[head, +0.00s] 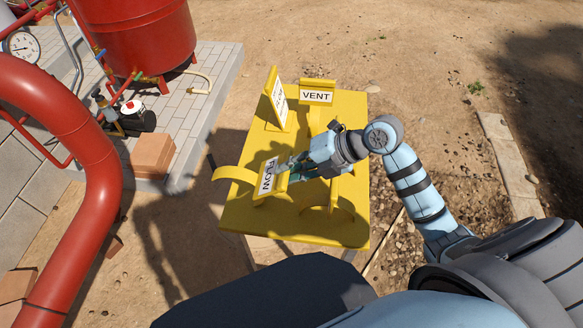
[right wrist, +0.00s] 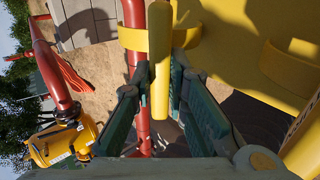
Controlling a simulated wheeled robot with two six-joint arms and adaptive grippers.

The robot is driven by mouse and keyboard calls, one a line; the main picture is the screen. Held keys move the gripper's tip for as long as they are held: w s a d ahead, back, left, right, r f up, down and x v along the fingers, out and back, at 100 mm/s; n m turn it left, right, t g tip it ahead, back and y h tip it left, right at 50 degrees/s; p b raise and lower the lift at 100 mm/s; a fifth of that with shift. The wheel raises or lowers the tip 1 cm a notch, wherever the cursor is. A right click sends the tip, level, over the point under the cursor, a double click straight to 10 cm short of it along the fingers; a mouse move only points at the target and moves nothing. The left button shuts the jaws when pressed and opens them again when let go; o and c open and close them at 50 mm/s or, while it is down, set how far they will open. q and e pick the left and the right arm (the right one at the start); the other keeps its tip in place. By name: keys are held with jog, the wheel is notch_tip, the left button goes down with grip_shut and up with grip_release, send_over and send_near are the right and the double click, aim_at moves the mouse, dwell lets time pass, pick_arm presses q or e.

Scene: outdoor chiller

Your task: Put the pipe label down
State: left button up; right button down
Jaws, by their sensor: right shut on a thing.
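The pipe label (head: 268,176), a yellow plate with a white panel reading FLOW, is at the left side of the yellow table (head: 356,130). My right gripper (head: 288,170) is shut on its edge from the right. In the right wrist view the label (right wrist: 159,45) shows edge-on as a yellow strip between the fingers (right wrist: 153,100). A curved yellow band (head: 234,174) shows beside it, near the table's left edge. I cannot tell whether the label touches the table. My left gripper is not in view.
A VENT label (head: 317,96) and another tilted label (head: 278,98) stand at the table's far side. Curved yellow pieces (head: 341,210) are on its near part. A red pipe (head: 88,140) and red tank (head: 135,35) stand to the left, with bricks (head: 153,153) nearby.

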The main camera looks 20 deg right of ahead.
jog(key=shift+w+f, duration=0.15)
jog(key=shift+f, duration=0.05)
jog(key=c, duration=1.6)
grip_release()
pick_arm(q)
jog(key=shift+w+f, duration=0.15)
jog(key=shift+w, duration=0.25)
pick_arm(e)
jog(key=shift+r, duration=0.15)
jog(key=shift+d+r, duration=0.15)
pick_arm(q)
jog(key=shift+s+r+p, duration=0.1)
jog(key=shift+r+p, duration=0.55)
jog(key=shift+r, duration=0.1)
pick_arm(e)
jog(key=v, duration=1.1)
jog(key=shift+s+d+r, duration=0.15)
jog(key=shift+s+r, duration=0.1)
jog(key=shift+s, duration=0.05)
